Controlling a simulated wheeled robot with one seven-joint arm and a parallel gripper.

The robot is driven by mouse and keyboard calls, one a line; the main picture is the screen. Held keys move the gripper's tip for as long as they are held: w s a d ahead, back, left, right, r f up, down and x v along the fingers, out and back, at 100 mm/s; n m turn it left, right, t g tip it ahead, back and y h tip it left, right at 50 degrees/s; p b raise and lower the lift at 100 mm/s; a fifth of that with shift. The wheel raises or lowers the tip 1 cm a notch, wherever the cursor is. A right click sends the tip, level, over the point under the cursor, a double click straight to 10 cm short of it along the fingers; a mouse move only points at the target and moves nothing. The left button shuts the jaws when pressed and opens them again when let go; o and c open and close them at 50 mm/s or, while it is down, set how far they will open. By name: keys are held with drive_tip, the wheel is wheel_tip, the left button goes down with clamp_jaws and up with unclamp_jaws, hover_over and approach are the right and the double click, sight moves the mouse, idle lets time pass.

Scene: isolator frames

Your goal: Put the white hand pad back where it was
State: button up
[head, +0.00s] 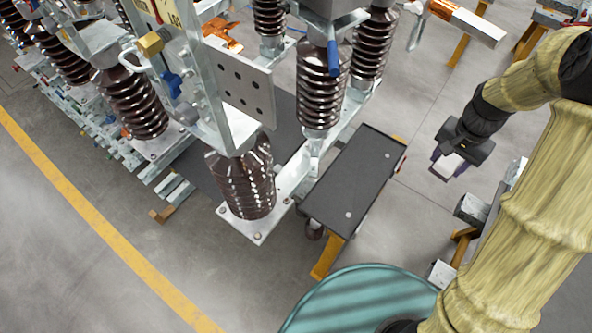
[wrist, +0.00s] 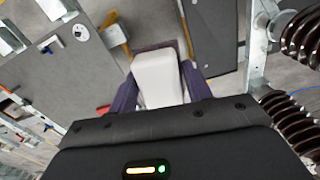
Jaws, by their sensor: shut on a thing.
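The white hand pad (wrist: 158,80) is a pale block with rounded corners. It sits between the two purple fingers of my gripper (wrist: 155,88) in the wrist view, and the fingers are closed on its sides. In the head view my gripper (head: 450,168) hangs at the right, with the white pad (head: 452,166) showing at its tip. The pad is held in the air over the grey floor, right of the black-topped cart (head: 352,185), and touches nothing else that I can see. The pad's earlier place cannot be made out.
Brown ribbed insulators (head: 245,182) on metal frames fill the left and centre. A teal round surface (head: 350,305) is at the bottom. Metal parts on wooden blocks (head: 468,210) lie below my gripper at the right. Open floor (head: 410,215) lies between the cart and those parts.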

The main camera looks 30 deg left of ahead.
drive_tip(key=d+f+n+b, duration=0.1)
drive_tip(key=f+b, duration=0.7)
drive_tip(key=f, duration=0.8)
drive_tip(key=w+d+f+n+b, duration=0.1)
drive_tip(key=d+f+b, duration=0.3)
drive_tip(key=f+b, duration=0.5)
wheel_tip(320, 180, down, 7)
drive_tip(key=shift+f+n, duration=0.15)
drive_tip(key=shift+n, duration=0.25)
drive_tip(key=shift+d, duration=0.1)
